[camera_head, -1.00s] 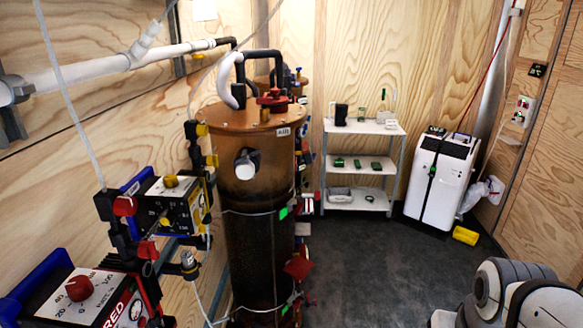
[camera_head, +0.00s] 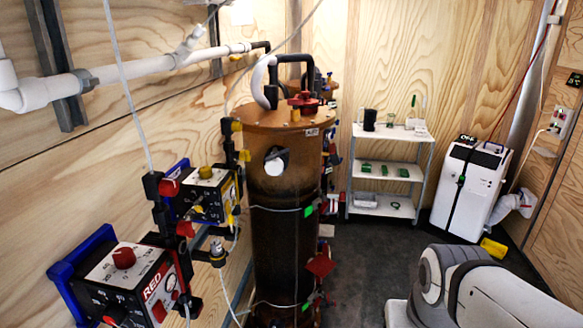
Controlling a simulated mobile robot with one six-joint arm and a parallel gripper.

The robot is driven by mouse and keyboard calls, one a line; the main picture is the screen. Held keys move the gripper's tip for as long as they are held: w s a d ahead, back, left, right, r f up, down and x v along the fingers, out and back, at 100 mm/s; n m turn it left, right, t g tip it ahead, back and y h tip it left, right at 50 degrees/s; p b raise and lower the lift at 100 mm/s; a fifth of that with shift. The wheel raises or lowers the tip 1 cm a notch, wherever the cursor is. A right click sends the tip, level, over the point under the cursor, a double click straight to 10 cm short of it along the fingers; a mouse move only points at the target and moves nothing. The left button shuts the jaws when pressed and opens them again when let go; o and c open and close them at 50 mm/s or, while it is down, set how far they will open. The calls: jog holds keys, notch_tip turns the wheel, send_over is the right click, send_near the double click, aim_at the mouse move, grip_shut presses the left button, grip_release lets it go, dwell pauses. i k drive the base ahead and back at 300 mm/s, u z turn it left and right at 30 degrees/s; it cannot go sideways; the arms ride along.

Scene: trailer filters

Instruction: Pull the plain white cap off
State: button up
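A small white round piece (camera_head: 273,167) shows in a dark round opening on the front of the tall brown cylindrical tank (camera_head: 286,228). It may be the plain white cap, but it is too small to tell for sure. No other clear white cap stands out. My arm's grey and white links show at the lower right, apart from the tank. My gripper is not in view.
A red-labelled box (camera_head: 129,278) and a yellow-faced box (camera_head: 206,198) with knobs and tubing stand left of the tank. A white pipe (camera_head: 150,62) runs along the wall. A shelf (camera_head: 392,170) and a white machine (camera_head: 470,187) stand behind. Dark floor (camera_head: 375,245) is open between.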

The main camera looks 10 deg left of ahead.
aim_at(274, 166)
jog(key=z, duration=0.05)
jog(key=i, duration=1)
jog(key=u, duration=0.05)
